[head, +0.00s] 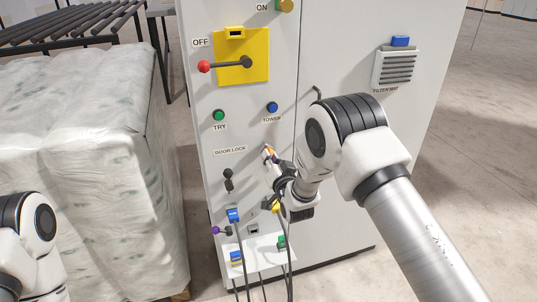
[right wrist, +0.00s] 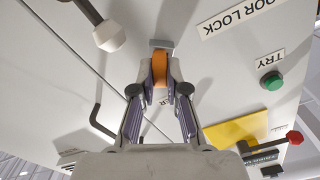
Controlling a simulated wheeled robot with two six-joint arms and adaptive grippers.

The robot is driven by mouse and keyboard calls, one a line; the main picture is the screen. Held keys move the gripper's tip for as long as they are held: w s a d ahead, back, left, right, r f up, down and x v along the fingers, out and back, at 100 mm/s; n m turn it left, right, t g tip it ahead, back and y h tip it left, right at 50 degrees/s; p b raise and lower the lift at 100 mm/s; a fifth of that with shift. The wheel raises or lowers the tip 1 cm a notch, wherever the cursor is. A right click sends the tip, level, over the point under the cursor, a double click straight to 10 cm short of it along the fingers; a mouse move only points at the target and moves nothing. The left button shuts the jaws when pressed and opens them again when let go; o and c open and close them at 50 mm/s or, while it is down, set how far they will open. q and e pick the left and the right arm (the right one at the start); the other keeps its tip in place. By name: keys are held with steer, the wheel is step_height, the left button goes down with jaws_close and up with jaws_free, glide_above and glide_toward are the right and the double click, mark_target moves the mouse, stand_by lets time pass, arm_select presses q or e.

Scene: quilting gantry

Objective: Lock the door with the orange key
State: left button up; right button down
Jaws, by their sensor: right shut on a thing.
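My right gripper (head: 271,160) is at the grey cabinet front, right of the "DOOR LOCK" label (head: 230,150). In the right wrist view, its two fingers (right wrist: 160,88) are shut on the orange key (right wrist: 159,70). The key's far end meets a small grey block (right wrist: 160,44) at the panel. I cannot tell whether the key is inserted or how it is turned. In the head view only a bit of orange shows at the fingertips. A black switch (head: 228,180) sits below the label. My left gripper is out of view.
A yellow plate (head: 258,45) with a red-tipped lever (head: 204,66) is above, with green (head: 219,115) and blue (head: 272,107) buttons below. Cables hang below; a wrapped pallet load (head: 90,150) stands left.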

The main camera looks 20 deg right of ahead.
steer(key=n+b, duration=0.1)
steer(key=n, duration=0.2)
steer(key=shift+n, duration=0.4)
steer(key=shift+f, duration=0.1)
steer(key=n+b, duration=0.1)
steer(key=n, duration=0.1)
steer(key=shift+n, duration=0.4)
steer(key=c, duration=1.1)
jaws_free()
steer(key=shift+s, duration=0.15)
